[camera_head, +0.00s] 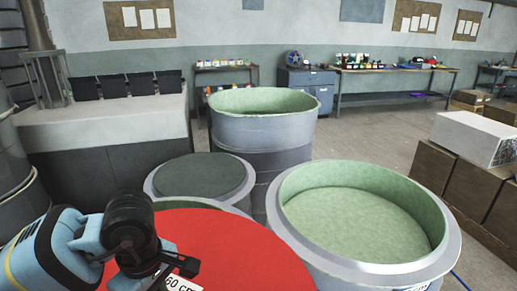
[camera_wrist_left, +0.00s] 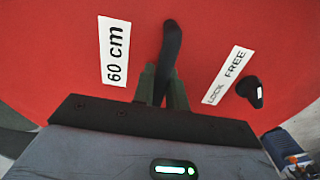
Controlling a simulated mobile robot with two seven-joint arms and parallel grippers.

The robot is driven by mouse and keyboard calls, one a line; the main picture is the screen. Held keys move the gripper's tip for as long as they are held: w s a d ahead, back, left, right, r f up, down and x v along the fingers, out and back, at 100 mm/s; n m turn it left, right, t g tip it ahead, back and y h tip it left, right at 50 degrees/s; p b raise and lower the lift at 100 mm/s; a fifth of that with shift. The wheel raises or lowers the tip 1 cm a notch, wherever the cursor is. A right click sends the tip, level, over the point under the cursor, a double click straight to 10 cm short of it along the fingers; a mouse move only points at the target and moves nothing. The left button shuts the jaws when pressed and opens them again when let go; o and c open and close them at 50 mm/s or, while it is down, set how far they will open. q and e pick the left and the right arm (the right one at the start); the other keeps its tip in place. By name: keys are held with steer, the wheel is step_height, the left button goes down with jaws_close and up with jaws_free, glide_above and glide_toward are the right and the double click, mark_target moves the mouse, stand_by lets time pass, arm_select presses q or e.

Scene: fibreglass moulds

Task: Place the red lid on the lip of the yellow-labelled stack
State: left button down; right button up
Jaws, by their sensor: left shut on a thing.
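The red lid (camera_head: 235,245) is a large flat disc at the bottom of the head view, in front of the moulds. It fills most of the left wrist view (camera_wrist_left: 60,75), with labels reading "60 cm" and "LOCK FREE". My left gripper (camera_head: 178,264) is over the lid; in the wrist view its fingers (camera_wrist_left: 163,88) are shut on the lid's black handle (camera_wrist_left: 172,40). A small black knob (camera_wrist_left: 250,91) sits beside the "LOCK FREE" label. No yellow label shows on any stack, so I cannot tell which is the yellow-labelled one. My right gripper is not in view.
A wide-lipped round mould (camera_head: 282,215) stands right of the lid, a lower one (camera_head: 155,185) behind it, and a taller one (camera_head: 265,135) farther back. A grey counter (camera_head: 100,125) is at left. Boxes (camera_head: 445,180) line the right; floor (camera_head: 370,135) is clear between.

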arm_select(q)
steer(key=m, duration=0.2)
steer(key=s+a+m, duration=0.1)
steer(key=m, duration=0.1)
steer(key=shift+r+p, duration=0.2)
steer(key=shift+p, duration=0.15)
steer(key=shift+s+a+m, duration=0.15)
steer(key=shift+s+m, duration=0.05)
steer(key=shift+m, duration=0.4)
steer(key=shift+s+a+m, duration=0.1)
steer(key=shift+s+m, duration=0.05)
steer(key=shift+m, duration=0.45)
steer(key=m, duration=0.2)
steer(key=s+m+p, duration=0.1)
steer(key=shift+a+m, duration=0.4)
steer(key=shift+s+a+f+m+p, duration=0.15)
steer(key=shift+s+m+p, duration=0.1)
steer(key=shift+m, duration=0.55)
steer(key=shift+s+a+m+p, duration=0.15)
steer(key=shift+s+m, duration=0.1)
steer(key=shift+m, duration=0.55)
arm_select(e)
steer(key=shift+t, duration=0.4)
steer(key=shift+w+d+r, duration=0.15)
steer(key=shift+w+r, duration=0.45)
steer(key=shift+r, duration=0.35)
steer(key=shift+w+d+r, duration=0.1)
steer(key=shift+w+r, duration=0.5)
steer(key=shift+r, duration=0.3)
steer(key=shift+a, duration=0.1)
